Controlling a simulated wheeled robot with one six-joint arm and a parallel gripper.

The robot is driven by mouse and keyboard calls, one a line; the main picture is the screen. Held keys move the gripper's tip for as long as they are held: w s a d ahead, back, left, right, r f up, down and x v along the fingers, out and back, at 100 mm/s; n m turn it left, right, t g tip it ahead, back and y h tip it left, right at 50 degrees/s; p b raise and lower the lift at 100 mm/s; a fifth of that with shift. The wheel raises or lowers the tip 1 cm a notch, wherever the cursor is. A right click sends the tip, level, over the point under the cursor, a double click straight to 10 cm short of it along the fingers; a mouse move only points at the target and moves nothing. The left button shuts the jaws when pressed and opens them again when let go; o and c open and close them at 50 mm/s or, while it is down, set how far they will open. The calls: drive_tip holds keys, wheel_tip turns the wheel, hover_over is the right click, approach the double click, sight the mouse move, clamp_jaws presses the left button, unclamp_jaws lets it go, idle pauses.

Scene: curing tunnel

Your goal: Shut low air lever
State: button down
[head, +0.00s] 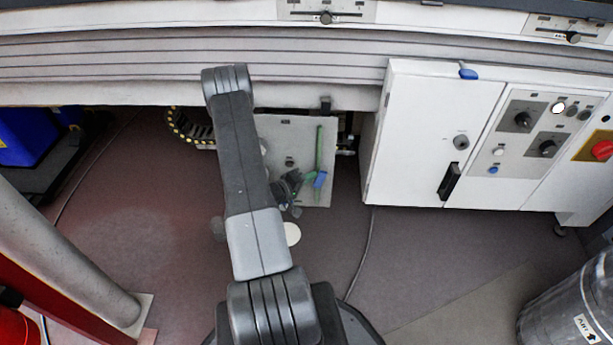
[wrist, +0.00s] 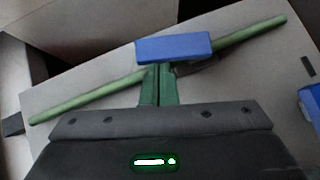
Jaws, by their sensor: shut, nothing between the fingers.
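The low air lever has a blue handle (head: 320,179) on a green pipe (head: 319,145), which runs up a pale low panel (head: 300,130) under the machine. In the wrist view, the blue handle (wrist: 172,47) lies at a small angle to the green pipe (wrist: 85,97), nearly along it. My gripper (head: 308,177) is at the panel, just left of the handle, partly hidden by my arm. In the wrist view its green fingers (wrist: 160,72) are together and empty, with their tips at the handle's near edge. I cannot tell whether they touch it.
A white cabinet (head: 425,130) with knobs, a black handle and another blue lever (head: 468,71) stands right of the panel. A yellow-black cable chain (head: 185,132) hangs left. A grey post (head: 65,250) and a metal drum (head: 570,300) flank open floor. Another blue part (wrist: 311,100) shows at the wrist view's right edge.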

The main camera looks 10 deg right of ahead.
sight(323, 176)
drive_tip(key=y, duration=0.1)
drive_tip(key=d+m+y+p, duration=0.1)
drive_tip(key=d+r+m+y, duration=0.1)
drive_tip(key=shift+s, duration=0.3)
drive_tip(key=shift+s+d+f+m+y, duration=0.15)
drive_tip(key=shift+d+m+y, duration=0.25)
drive_tip(key=shift+y, duration=0.1)
drive_tip(key=shift+s+d+f+m+y, duration=0.1)
drive_tip(key=shift+d+m+y, duration=0.25)
drive_tip(key=shift+y, duration=0.15)
drive_tip(key=shift+s+d+f+m+y+b, duration=0.2)
drive_tip(key=shift+d+f+y+b, duration=0.1)
drive_tip(key=shift+d+y+b, duration=0.3)
drive_tip(key=shift+s+d+f+m+y+b, duration=0.1)
drive_tip(key=shift+d+f+m+y+b, duration=0.15)
drive_tip(key=shift+d+b, duration=0.45)
drive_tip(key=shift+s+d+f+m+y+b, duration=0.2)
drive_tip(key=shift+d+f+y+b, duration=0.2)
drive_tip(key=shift+b, duration=0.45)
drive_tip(key=shift+d, duration=0.1)
drive_tip(key=shift+r, duration=0.2)
